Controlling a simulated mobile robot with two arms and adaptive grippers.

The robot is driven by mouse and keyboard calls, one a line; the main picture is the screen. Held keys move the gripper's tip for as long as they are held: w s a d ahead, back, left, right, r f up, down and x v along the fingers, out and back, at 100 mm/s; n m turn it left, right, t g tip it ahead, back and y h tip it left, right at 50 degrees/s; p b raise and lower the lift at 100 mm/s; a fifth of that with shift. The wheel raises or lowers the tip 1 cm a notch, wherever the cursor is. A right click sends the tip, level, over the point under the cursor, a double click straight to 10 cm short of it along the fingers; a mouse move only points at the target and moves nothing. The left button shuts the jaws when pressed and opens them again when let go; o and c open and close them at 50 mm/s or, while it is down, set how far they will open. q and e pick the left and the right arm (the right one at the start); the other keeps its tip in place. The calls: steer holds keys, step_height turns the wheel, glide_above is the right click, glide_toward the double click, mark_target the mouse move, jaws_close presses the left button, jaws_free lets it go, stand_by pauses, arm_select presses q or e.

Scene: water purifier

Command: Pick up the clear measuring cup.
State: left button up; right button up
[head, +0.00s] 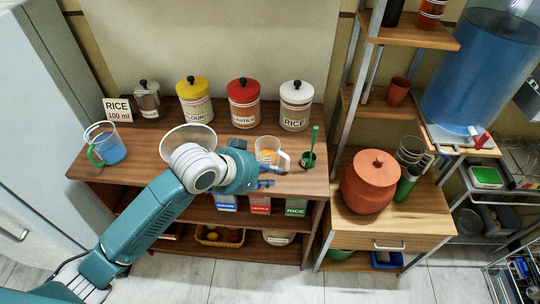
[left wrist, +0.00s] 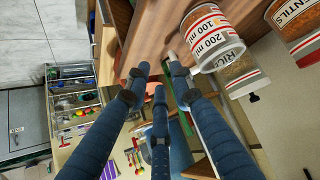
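The clear measuring cup (head: 266,149) with orange markings stands on the wooden counter, its handle toward the right. In the left wrist view the cup (left wrist: 214,38) shows red-edged 100 ml and 200 ml labels at the upper right. My left gripper (head: 266,177) is just in front of the cup, its fingers pointing right. In the left wrist view its three dark fingers (left wrist: 157,72) are spread, with nothing held between them. The cup lies outside the fingers. My right gripper is not in view.
A clear bowl (head: 176,145) stands left of the cup, partly behind my arm. Canisters, including the rice one (head: 295,106), line the back. A blue-filled jug (head: 106,147) stands far left.

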mark_target(288, 165)
arm_select(q)
steer(key=w+d, duration=0.1)
steer(key=w+f, duration=0.1)
steer(key=w, duration=0.1)
steer(key=w+d+f, duration=0.1)
steer(key=w, duration=0.1)
steer(key=shift+d+p, duration=0.3)
steer(key=shift+d, duration=0.05)
steer(key=x, duration=0.6)
steer(key=shift+w, duration=0.1)
jaws_close()
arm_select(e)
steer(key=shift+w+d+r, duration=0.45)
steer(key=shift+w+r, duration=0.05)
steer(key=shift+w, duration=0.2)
arm_select(q)
steer(key=shift+r, duration=0.1)
